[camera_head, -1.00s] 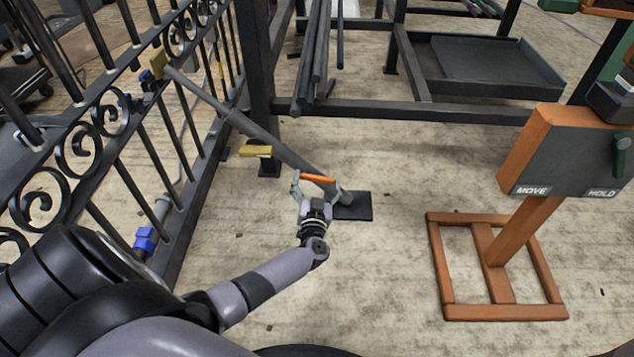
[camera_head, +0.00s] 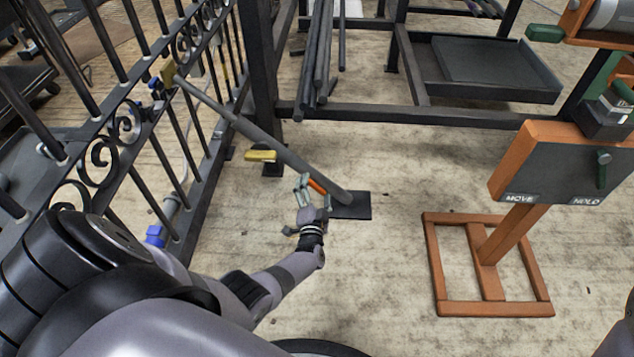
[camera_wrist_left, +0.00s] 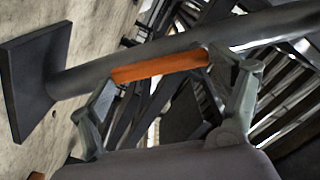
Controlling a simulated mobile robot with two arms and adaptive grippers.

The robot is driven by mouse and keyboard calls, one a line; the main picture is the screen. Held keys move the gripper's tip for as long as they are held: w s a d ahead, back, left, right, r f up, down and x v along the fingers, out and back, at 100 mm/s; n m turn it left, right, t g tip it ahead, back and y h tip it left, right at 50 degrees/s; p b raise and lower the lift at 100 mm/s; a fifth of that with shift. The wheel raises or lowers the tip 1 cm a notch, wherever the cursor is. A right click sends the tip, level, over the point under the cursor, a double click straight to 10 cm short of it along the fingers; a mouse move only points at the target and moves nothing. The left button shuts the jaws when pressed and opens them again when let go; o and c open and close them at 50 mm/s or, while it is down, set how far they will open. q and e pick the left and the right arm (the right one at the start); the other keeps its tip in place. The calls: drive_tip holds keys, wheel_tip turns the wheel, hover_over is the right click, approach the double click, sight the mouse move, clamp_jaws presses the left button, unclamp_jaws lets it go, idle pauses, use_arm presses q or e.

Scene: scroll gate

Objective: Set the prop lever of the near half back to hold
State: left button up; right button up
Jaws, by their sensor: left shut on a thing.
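The orange prop lever (camera_head: 318,187) sits on the lower part of a grey slanted prop bar (camera_head: 262,140), close to its dark foot plate (camera_head: 355,207). My left gripper (camera_head: 314,189) is shut on this lever. In the left wrist view the orange lever (camera_wrist_left: 160,67) lies between the two fingertips (camera_wrist_left: 162,75), beside the grey bar (camera_wrist_left: 270,27). The bar leans from the plate up to a yellowish bracket (camera_head: 168,72) on the black scroll gate (camera_head: 130,125). The lever's exact setting cannot be told. My right gripper is not in view.
A grey panel (camera_head: 560,172) in an orange frame on an orange stand (camera_head: 437,265) is marked MOVE and HOLD; its dark green handle (camera_head: 602,175) hangs down near HOLD. A yellow piece (camera_head: 261,156) is beside the bar. A black rack (camera_head: 420,113) stands behind. Floor between plate and stand is clear.

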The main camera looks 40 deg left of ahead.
use_arm(q)
drive_tip(key=shift+s+a+f+m, duration=0.25)
drive_tip(key=shift+a+m, duration=0.1)
drive_tip(key=shift+m, duration=1)
drive_tip(key=shift+s+a+f+m, duration=0.2)
drive_tip(key=shift+a+m, duration=0.2)
drive_tip(key=shift+m, duration=0.9)
drive_tip(key=shift+s+a+f+m, duration=0.15)
drive_tip(key=shift+a+f+m, duration=0.15)
drive_tip(key=shift+m, duration=1.05)
drive_tip(key=shift+a, duration=0.1)
drive_tip(key=o, duration=1.6)
drive_tip(key=shift+r, duration=0.1)
drive_tip(key=shift+r, duration=4.9)
